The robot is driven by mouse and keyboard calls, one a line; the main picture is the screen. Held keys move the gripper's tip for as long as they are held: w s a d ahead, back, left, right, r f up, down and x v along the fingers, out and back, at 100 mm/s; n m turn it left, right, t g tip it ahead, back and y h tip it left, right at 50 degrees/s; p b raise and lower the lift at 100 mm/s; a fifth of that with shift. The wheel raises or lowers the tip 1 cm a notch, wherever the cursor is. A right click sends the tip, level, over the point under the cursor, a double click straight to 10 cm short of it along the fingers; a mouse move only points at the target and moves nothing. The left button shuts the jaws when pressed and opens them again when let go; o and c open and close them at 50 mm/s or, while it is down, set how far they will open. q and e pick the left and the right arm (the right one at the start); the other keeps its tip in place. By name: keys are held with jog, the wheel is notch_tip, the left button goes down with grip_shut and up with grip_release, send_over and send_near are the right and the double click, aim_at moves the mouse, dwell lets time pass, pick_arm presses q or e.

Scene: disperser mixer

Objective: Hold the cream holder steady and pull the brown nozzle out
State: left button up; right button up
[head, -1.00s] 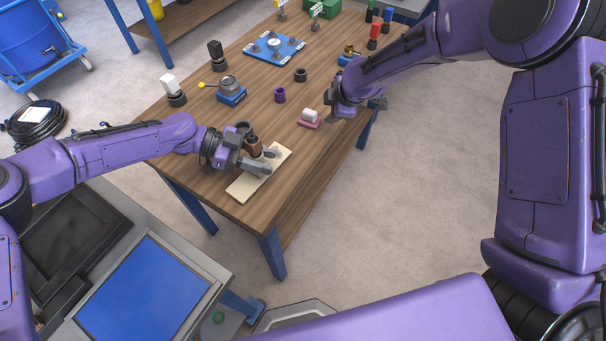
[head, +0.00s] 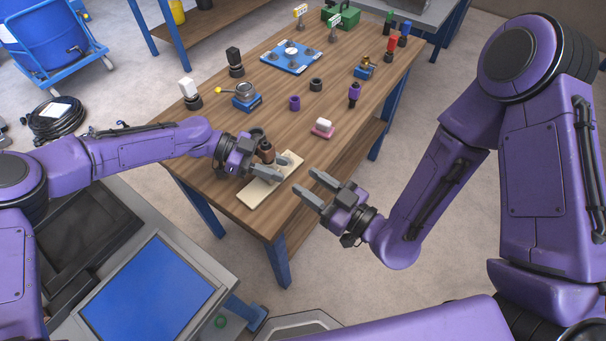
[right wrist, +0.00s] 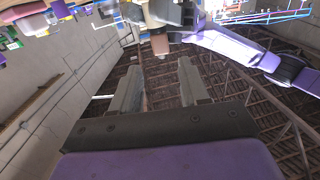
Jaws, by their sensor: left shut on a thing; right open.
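The cream holder (head: 257,196) is a flat pale board on the near corner of the wooden table. The brown nozzle (head: 266,152) stands upright at it, beside my left fingers, which hide its lower part. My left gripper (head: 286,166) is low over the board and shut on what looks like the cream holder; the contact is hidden. In the right wrist view, the nozzle (right wrist: 160,45) appears upside down, beyond and between the open fingers (right wrist: 160,65).
A pink base with a white block (head: 323,126), a purple ring (head: 294,103) and a black ring (head: 316,84) stand behind the holder. A purple-and-black piece (head: 354,95) stands near the right edge. A blue unit with a metal dome (head: 244,96) is left.

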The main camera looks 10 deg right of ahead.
aim_at(272, 157)
pick_arm(q)
jog(key=shift+f, duration=0.15)
pick_arm(e)
jog(key=x, duration=1.1)
jog(key=shift+w+a, duration=0.1)
jog(key=shift+w, duration=0.15)
pick_arm(q)
jog(key=shift+s, duration=0.1)
pick_arm(e)
grip_shut()
jog(key=shift+r, duration=3)
notch_tip(272, 157, up, 4)
